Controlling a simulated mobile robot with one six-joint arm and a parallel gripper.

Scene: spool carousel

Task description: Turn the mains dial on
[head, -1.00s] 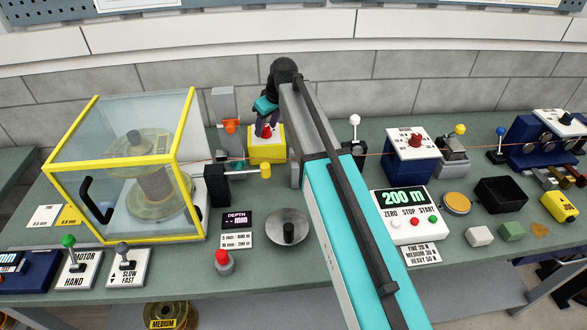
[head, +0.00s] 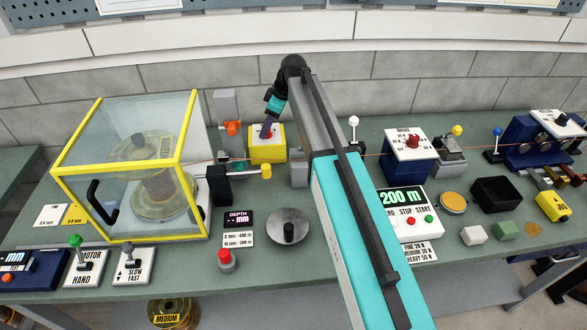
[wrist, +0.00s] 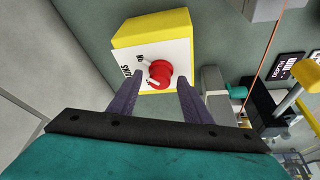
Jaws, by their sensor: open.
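The mains dial is a red knob (wrist: 158,72) with a pale pointer mark, on the white face of a yellow box (wrist: 150,27). In the head view the yellow box (head: 266,155) stands towards the back of the bench, and the knob (head: 267,133) is partly covered by my fingers. My gripper (wrist: 161,82) is open, with one purple finger on each side of the knob in the wrist view. A narrow gap seems to show on both sides, so I cannot see contact. The face lettering is partly cut off by the left finger.
A yellow-framed clear guard (head: 128,241) over a spool stands to the left. An upright with an orange part (head: 232,128) is close by on the left. A black block with a yellow-ended lever (head: 222,186) is in front. A thin orange line runs right, past the box.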

